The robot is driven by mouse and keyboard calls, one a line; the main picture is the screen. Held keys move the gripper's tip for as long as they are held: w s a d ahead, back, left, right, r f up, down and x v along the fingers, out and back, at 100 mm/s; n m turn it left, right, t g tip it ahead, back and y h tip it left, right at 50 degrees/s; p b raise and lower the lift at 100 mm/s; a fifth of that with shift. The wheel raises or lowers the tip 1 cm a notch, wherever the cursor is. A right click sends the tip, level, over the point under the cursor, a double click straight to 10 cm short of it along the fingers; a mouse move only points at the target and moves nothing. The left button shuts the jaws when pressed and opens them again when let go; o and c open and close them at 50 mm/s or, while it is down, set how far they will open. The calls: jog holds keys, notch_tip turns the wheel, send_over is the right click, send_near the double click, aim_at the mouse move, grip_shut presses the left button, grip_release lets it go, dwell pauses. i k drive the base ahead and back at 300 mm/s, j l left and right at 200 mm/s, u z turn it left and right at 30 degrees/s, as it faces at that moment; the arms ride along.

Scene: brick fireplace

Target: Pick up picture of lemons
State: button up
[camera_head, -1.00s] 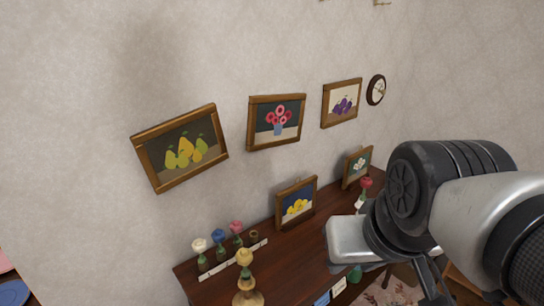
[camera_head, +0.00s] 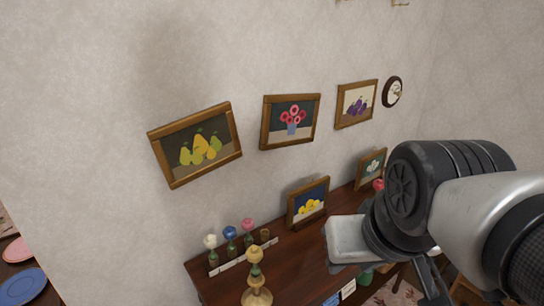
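The picture of lemons (camera_head: 308,207) is a small wood-framed picture with yellow fruit on a dark blue ground. It stands upright on the dark wooden cabinet top (camera_head: 285,250), close to the wall. My arm comes in from the right side of the view. The light-coloured block at its end (camera_head: 349,240) is just right of and below the picture, apart from it in the image. The fingers of my gripper cannot be made out, so its opening does not show.
Several small flower vases (camera_head: 231,240) stand in a rack left of the lemons. A yellow flower in a wooden holder (camera_head: 256,280) stands in front. Another framed picture (camera_head: 370,169) stands farther right. Pictures of pears (camera_head: 197,146), pink flowers (camera_head: 290,121) and plums (camera_head: 356,104) hang above.

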aim_at(305, 202)
jog(key=i+l+u, duration=0.2)
jog(key=l+u, duration=0.25)
jog(key=i+l+u, duration=0.15)
jog(key=u, duration=0.3)
jog(key=i+l, duration=0.1)
jog(key=l, duration=0.6)
jog(key=i+l+u, duration=0.15)
jog(key=l, duration=1.2)
jog(key=i+u, duration=0.05)
jog(key=i, duration=0.05)
